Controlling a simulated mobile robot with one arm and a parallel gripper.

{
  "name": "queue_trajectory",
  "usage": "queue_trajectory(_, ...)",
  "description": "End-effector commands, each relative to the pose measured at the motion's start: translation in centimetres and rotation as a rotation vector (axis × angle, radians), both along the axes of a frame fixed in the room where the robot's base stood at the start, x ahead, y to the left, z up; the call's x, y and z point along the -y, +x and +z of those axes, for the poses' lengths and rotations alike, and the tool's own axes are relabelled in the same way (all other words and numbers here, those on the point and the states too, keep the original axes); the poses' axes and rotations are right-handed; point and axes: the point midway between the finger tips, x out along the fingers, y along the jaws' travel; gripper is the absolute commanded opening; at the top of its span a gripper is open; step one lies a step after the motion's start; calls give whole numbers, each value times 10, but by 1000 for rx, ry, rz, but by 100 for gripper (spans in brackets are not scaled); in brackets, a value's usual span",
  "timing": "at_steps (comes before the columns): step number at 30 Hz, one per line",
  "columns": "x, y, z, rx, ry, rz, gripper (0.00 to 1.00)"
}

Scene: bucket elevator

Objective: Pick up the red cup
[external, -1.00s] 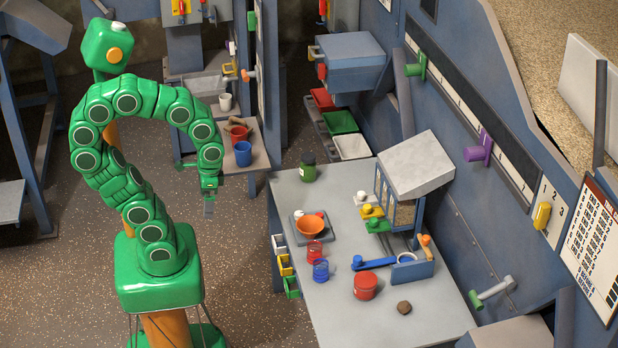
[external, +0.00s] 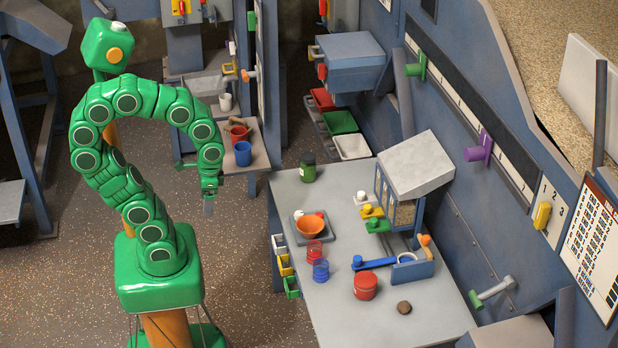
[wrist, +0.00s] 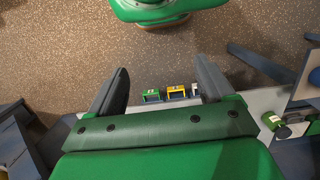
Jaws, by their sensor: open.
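A clear red cup (external: 314,251) stands on the grey table (external: 340,320), near its left edge. It stands between an orange bowl (external: 310,227) and a clear blue cup (external: 320,270). My gripper (external: 208,207) hangs over the floor, left of the table and well apart from the red cup. In the wrist view my gripper (wrist: 160,85) has its two fingers spread, with nothing between them. The red cup cannot be seen in the wrist view.
A red lidded pot (external: 365,286), a brown lump (external: 404,307), a blue lever (external: 374,263) and a green jar (external: 308,167) are on the table. A hopper machine (external: 413,165) stands at its back. Small coloured drawers (external: 285,265) line the left edge. The floor around my gripper is clear.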

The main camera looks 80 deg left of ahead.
Motion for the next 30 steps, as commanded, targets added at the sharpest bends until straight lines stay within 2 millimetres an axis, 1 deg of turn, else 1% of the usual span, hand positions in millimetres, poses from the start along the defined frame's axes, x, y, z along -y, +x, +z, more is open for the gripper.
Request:
queue_trajectory(7, -3, 3, -1, 6, 3, -4, 82)
queue_trajectory(8, -5, 5, -2, 11, 7, -6, 82)
queue_trajectory(11, -20, 21, -6, 46, 27, -33, 82)
queue_trajectory(14, -46, 46, -11, 101, 69, -83, 82)
queue_trajectory(18, -93, 81, -18, 173, 149, -184, 82)
queue_trajectory(20, -114, 94, -20, 198, 189, -234, 82)
queue_trajectory(21, -128, 103, -21, 213, 217, -266, 82)
queue_trajectory(23, -150, 113, -22, 228, 259, -320, 82)
queue_trajectory(24, -164, 121, -22, 239, 287, -357, 82)
queue_trajectory(26, -185, 130, -24, 246, 329, -414, 82)
queue_trajectory(30, -235, 146, -25, 249, 430, -555, 82)
